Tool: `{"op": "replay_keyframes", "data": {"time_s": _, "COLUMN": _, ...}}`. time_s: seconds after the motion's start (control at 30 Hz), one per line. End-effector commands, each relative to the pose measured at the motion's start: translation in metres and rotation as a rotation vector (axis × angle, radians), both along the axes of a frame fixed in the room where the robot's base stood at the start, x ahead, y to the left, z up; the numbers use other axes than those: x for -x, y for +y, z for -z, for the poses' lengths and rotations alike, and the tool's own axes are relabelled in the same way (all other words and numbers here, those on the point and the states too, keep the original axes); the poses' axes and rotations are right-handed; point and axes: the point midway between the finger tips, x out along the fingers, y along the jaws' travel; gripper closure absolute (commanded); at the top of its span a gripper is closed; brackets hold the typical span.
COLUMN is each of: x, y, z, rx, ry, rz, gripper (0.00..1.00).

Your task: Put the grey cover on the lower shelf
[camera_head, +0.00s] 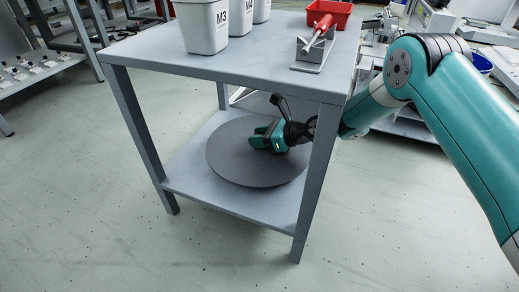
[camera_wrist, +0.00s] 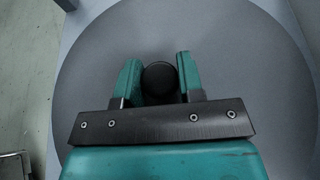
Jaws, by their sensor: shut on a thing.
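The grey cover (camera_head: 236,165) is a large flat dark-grey disc. It lies over the lower shelf (camera_head: 188,165) of the grey table and looks flat and level with it. In the wrist view the cover (camera_wrist: 230,60) fills most of the picture, with its round black knob (camera_wrist: 160,79) between my fingers. My gripper (camera_head: 262,138) is shut on the knob, reaching in under the table top from the right. In the wrist view my gripper (camera_wrist: 157,75) has one teal finger on each side of the knob. Part of the cover's right edge is hidden by a table leg.
The table top (camera_head: 270,70) is above my gripper, and the front right leg (camera_head: 318,180) stands close to my arm. The floor in front is clear.

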Motion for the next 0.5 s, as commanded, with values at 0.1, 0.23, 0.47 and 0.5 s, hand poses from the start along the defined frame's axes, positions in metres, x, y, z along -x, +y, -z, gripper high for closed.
{"op": "replay_keyframes", "data": {"time_s": 0.1, "x": 0.000, "y": 0.000, "z": 0.023, "rx": -0.001, "ry": 0.000, "rz": 0.000, "gripper": 1.00}}
{"op": "replay_keyframes", "data": {"time_s": 0.23, "x": -0.001, "y": 0.000, "z": 0.023, "rx": -0.001, "ry": -0.002, "rz": 0.001, "gripper": 1.00}}
{"op": "replay_keyframes", "data": {"time_s": 0.47, "x": 0.000, "y": 0.000, "z": 0.023, "rx": -0.001, "ry": 0.000, "rz": 0.000, "gripper": 1.00}}
{"op": "replay_keyframes", "data": {"time_s": 0.5, "x": 0.000, "y": 0.000, "z": 0.024, "rx": -0.001, "ry": 0.000, "rz": 0.000, "gripper": 1.00}}
